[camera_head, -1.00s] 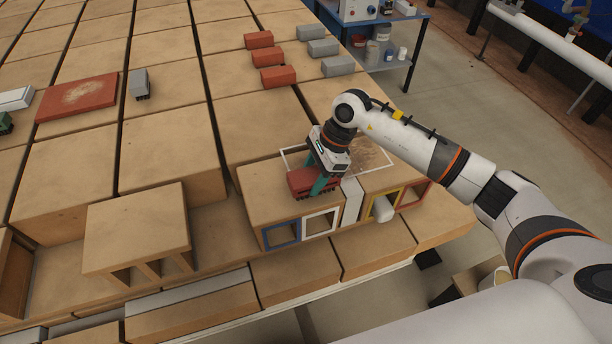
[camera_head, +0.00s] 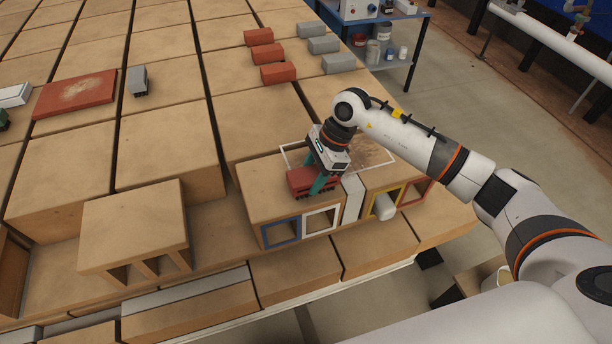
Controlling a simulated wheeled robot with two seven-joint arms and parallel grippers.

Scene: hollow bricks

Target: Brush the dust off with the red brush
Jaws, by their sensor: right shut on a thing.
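The red brush (camera_head: 303,181) is in my right gripper (camera_head: 322,182), whose green fingers are shut on it. It is low over the top of a hollow brick (camera_head: 262,197) with blue and white framed openings, beside a white outlined rectangle (camera_head: 290,150). I cannot tell whether its bristles touch the brick. Brown dust (camera_head: 372,153) shows inside the outline to the right, partly hidden by my gripper and arm. My left gripper is not in view.
A dusty red slab (camera_head: 75,94) and a grey brush-like block (camera_head: 138,81) lie at the left. Several red and grey blocks (camera_head: 278,73) stand at the back. A white cylinder (camera_head: 384,207) sticks out of the yellow framed opening. A hollow brick (camera_head: 133,222) stands front left.

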